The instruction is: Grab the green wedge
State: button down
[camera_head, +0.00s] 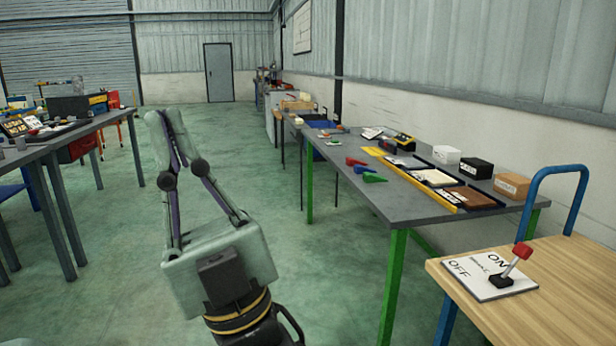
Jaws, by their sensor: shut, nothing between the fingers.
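The green wedge (375,178) lies on the grey table (400,206), near its left edge. A blue wedge (370,170) lies just behind it and a red wedge (356,161) a little farther back. My gripper (163,118) is left of the table, over the open floor, with its fingers pointing up and away from the wedges. Its fingertips are together and nothing is between them. The gripper is well apart from the green wedge.
The grey table has green legs and holds a yellow level (425,188), trays and small boxes (475,168). A wooden cart (560,290) with an ON/OFF lever board (488,276) stands at the front right. Another workbench (60,135) is at left. Green floor between is clear.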

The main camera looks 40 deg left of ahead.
aim_at(367, 177)
jog(key=u, duration=0.9)
jog(key=i+j+z, duration=0.1)
jog(key=i+j, duration=0.15)
jog(key=i+j+z, duration=0.1)
jog(key=i+j, duration=0.2)
jog(key=i+j+z, duration=0.25)
jog(key=i+j, duration=0.25)
jog(key=j, duration=0.2)
jog(key=i+j+z, duration=0.1)
jog(key=i+j, duration=0.15)
jog(key=i+j+z, duration=0.1)
jog(key=j, duration=0.4)
jog(key=i+j+z, duration=0.1)
jog(key=i+j, duration=0.2)
jog(key=i+j+z, duration=0.15)
jog(key=j, duration=0.35)
jog(key=i, duration=0.05)
